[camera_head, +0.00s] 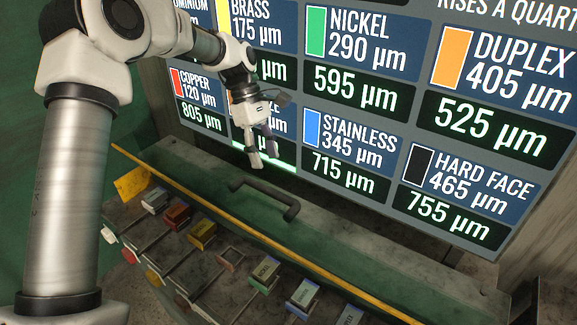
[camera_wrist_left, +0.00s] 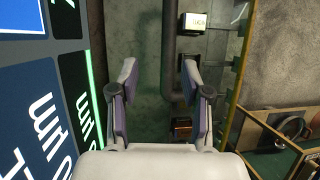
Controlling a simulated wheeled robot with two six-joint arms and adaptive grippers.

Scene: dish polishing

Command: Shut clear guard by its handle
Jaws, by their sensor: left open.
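The clear guard (camera_head: 335,243) is a faintly green see-through panel below the display, with a yellow strip (camera_head: 215,206) along its near edge. I cannot tell its exact tilt. Its dark bar handle (camera_head: 265,197) is bent at both ends. My left gripper (camera_head: 261,157) is open and empty, above and behind the handle, apart from it in the head view. In the left wrist view the handle (camera_wrist_left: 171,45) runs upright in the picture between the open fingers (camera_wrist_left: 160,90), seemingly beyond their tips. My right gripper is out of view.
A large display (camera_head: 350,85) with coloured labels stands close behind the left gripper. A row of coloured blocks (camera_head: 202,234) in slots lies in front of the yellow strip. A brown-edged box (camera_wrist_left: 275,145) shows at the right of the wrist view.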

